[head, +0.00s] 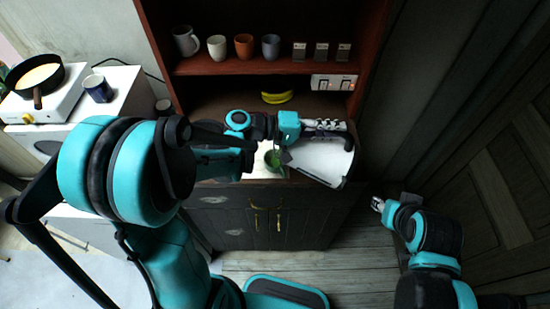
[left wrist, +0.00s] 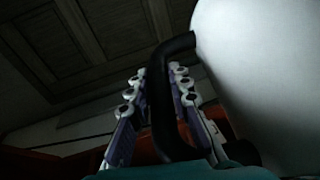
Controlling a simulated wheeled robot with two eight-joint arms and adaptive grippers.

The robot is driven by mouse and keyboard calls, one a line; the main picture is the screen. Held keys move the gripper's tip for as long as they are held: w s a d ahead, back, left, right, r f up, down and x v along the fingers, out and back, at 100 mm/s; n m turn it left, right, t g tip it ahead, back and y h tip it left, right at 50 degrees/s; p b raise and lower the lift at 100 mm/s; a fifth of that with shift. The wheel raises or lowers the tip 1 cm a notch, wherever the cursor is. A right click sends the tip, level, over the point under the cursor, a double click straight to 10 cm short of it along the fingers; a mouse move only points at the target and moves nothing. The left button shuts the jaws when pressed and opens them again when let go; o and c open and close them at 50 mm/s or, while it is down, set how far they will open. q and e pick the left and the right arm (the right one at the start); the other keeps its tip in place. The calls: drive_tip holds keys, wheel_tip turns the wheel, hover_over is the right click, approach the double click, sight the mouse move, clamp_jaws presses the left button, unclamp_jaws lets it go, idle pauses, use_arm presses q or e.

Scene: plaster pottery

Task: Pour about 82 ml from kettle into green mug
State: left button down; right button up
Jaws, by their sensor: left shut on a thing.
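The white kettle (head: 322,160) is tilted, with its spout end low and to the left. My left gripper (head: 328,127) is shut on the kettle's black handle (left wrist: 160,100), between its fingers in the left wrist view, beside the white kettle body (left wrist: 262,75). The green mug (head: 272,159) stands on the cabinet top, just below and left of the spout tip. My arm and the spout partly cover it. I cannot see the liquid level or a clear stream. My right gripper (head: 378,204) is low at the right, away from both; its finger opening is too small to tell.
A yellow bananas bunch (head: 277,97) lies behind my left arm. The shelf above holds several cups, with an orange cup (head: 243,46) among them, and small boxes. At left stand a pan (head: 37,78) on a stove and a dark blue mug (head: 97,88).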

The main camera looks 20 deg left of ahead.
use_arm(q)
drive_tip(key=shift+a+r+h+b, duration=0.2)
drive_tip(key=shift+a+r, duration=0.1)
drive_tip(key=shift+a, duration=0.2)
drive_tip(key=shift+a+r+h+b, duration=0.15)
drive_tip(key=shift+a+r+h, duration=0.1)
drive_tip(key=shift+a, duration=0.25)
drive_tip(key=shift+a+r, duration=0.1)
drive_tip(key=shift+a, duration=0.1)
drive_tip(key=shift+a+r+n+t+h+b, duration=0.3)
drive_tip(key=shift+a+h+b, duration=0.05)
drive_tip(key=shift+a+b, duration=0.1)
idle(1.4)
drive_tip(key=shift+d, duration=0.1)
